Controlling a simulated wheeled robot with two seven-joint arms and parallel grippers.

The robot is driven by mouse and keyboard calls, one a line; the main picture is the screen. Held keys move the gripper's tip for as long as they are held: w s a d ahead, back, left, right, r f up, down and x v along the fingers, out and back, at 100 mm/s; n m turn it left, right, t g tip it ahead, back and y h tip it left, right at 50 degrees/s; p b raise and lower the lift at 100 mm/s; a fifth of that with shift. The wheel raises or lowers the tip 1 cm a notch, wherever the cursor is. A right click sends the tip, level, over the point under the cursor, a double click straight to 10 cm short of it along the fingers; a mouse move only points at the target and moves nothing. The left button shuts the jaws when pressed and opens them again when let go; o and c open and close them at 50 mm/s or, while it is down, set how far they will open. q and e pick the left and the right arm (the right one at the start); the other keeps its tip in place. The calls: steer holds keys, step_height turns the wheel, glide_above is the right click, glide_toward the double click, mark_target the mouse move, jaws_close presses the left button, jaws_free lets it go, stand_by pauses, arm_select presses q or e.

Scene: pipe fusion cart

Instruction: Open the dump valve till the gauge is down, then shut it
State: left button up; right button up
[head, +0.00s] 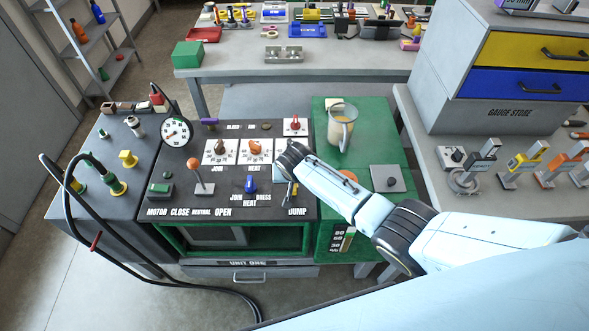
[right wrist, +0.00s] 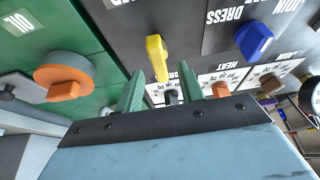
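The gauge (head: 177,132) is a round white dial at the left back of the console; its needle is too small to read surely. The DUMP label (head: 297,212) is at the console's front right. In the right wrist view, a yellow lever (right wrist: 157,57), likely the dump valve's, stands ahead between the open fingertips (right wrist: 160,84). I see no finger closed on it; whether they touch cannot be told. My left gripper is not in view.
An orange knob (right wrist: 65,82) is close by on the green panel. A jug (head: 342,127) stands on the green top behind my right arm. Black hoses (head: 66,200) loop at left.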

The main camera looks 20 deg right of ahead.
steer(key=p+v, duration=0.2)
steer(key=v, duration=0.9)
steer(key=shift+s, duration=0.1)
